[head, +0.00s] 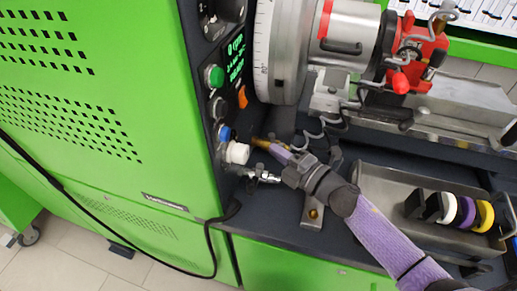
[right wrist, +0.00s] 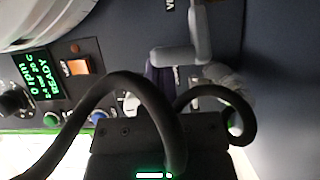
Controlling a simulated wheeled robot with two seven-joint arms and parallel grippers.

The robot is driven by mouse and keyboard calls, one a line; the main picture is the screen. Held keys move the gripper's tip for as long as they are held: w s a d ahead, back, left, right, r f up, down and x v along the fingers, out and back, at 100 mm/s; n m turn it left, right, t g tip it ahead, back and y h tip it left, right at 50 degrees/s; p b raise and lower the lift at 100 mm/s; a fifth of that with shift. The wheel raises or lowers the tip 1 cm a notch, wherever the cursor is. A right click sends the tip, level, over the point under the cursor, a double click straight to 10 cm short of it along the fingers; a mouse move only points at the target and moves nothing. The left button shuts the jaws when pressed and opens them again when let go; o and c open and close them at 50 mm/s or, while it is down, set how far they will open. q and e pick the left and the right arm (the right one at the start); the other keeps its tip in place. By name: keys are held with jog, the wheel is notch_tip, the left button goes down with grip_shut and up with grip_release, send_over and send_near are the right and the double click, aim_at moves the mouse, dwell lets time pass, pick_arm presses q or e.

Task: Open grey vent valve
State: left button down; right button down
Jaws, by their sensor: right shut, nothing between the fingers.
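A pale grey-white round knob (head: 237,152) sticks out low on the dark side panel of the green cabinet, just below a blue knob (head: 224,133). It may be the vent valve; I cannot read its label. My right gripper (head: 272,150) is shut and empty, a little to the right of the pale knob, pointing at the panel. I cannot tell whether it touches anything. In the right wrist view, a blurred pale knob (right wrist: 222,75) shows past my gripper, partly hidden by it and a black cable loop. My left gripper is not in view.
A metal hose fitting (head: 264,176) lies just below my right gripper. Above are an orange switch (head: 242,97) and a green button (head: 214,77). A metal tray (head: 375,180) with coloured discs stands at the right. A large grey drum (head: 277,50) overhangs the bench.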

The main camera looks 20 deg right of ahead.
jog(key=shift+d, duration=0.65)
notch_tip(320, 180, up, 10)
jog(key=p, duration=0.5)
dwell(0.3)
